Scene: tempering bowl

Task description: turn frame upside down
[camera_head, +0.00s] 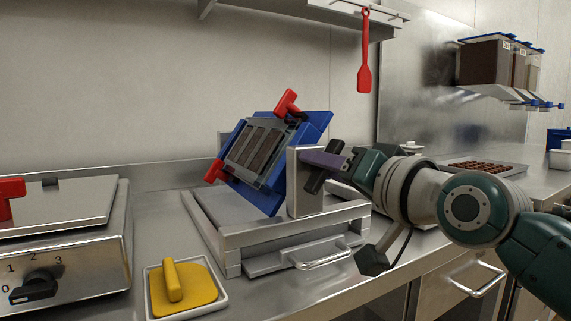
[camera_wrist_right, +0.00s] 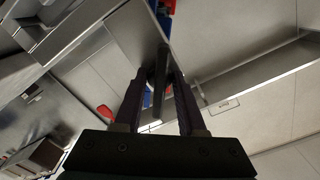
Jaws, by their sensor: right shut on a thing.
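The frame (camera_head: 262,150) is a tilted panel with blue edges, a grey middle with brown slots and red clamp handles (camera_head: 289,102). It sits above a metal stand (camera_head: 230,232), beside an upright metal plate (camera_head: 305,205). On the right of this plate is a dark crank handle (camera_head: 313,181). My right gripper (camera_head: 325,163) is shut on this handle. In the right wrist view the handle (camera_wrist_right: 159,85) stands between the two fingers, and the metal plate hides most of the frame. My left gripper is not in view.
A metal unit with a dial (camera_head: 40,288) stands at the left. A yellow tool (camera_head: 190,292) lies in a small tray in front. A red spatula (camera_head: 364,65) hangs from the shelf. A tray of brown pieces (camera_head: 487,168) and containers (camera_head: 487,62) are at the right.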

